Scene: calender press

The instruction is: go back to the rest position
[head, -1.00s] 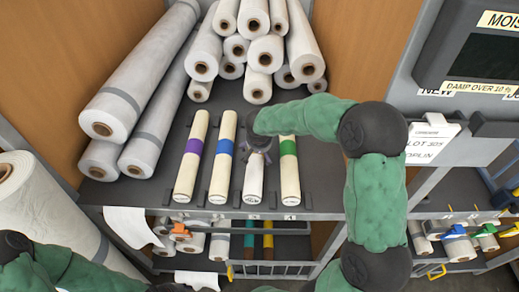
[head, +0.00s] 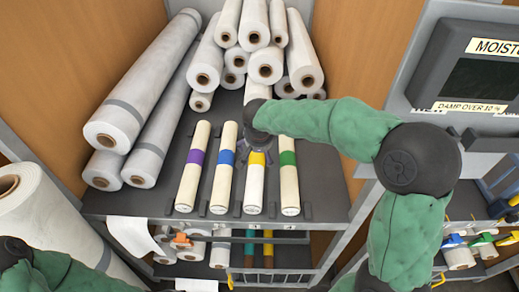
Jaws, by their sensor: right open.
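My right arm reaches in from the right over the shelf, and its gripper (head: 257,149) hangs over the roll with the yellow band (head: 255,185). The jaws are open, small and partly hidden by my wrist; I see nothing held in them. I cannot tell the exact gap between the fingertips and the roll. The roll lies in the row of banded rolls, between the blue-banded roll (head: 222,180) and the green-banded roll (head: 289,185). Part of my left arm shows at the lower left, but its gripper is out of view.
The purple-banded roll (head: 190,175) is leftmost in the row on the dark shelf (head: 150,200). Large white rolls (head: 255,30) are stacked behind, and long wrapped rolls (head: 145,85) lie left. A moisture display (head: 490,65) stands right, close to my right arm.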

